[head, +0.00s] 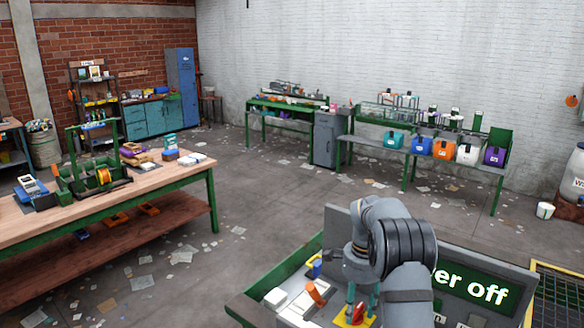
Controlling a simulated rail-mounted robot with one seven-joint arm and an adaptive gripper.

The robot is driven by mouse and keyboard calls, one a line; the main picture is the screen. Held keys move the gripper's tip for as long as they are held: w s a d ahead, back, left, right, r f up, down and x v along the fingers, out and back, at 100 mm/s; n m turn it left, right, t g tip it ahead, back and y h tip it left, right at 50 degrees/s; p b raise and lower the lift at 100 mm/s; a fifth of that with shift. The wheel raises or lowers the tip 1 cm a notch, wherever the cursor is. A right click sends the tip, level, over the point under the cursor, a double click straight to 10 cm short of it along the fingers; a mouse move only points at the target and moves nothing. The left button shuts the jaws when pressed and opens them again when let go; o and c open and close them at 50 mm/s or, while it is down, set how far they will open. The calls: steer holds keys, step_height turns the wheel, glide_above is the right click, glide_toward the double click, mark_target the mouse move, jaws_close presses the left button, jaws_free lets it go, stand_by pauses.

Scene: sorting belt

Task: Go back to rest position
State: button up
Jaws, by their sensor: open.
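My gripper (361,303) is in the lower middle of the head view, pointing down over a green-edged sorting station (268,283). Its teal fingers are apart and it appears empty. A yellow-and-red item (346,322) lies right below the fingers; I cannot tell whether they touch it. My grey arm bends in front of the station and hides part of it. A dark panel (488,290) on the station reads "er off", its first letters hidden by my arm.
Near the gripper are an orange-handled item (316,293), a blue item (315,266) and white boxes (276,297). A wooden workbench (190,178) stands left. A back table holds several colored bins (443,149). The floor between is open, with scattered papers. Yellow-edged grating lies right.

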steer(key=m, duration=0.4)
steer(key=shift+a+m, duration=0.15)
steer(key=shift+m, duration=0.25)
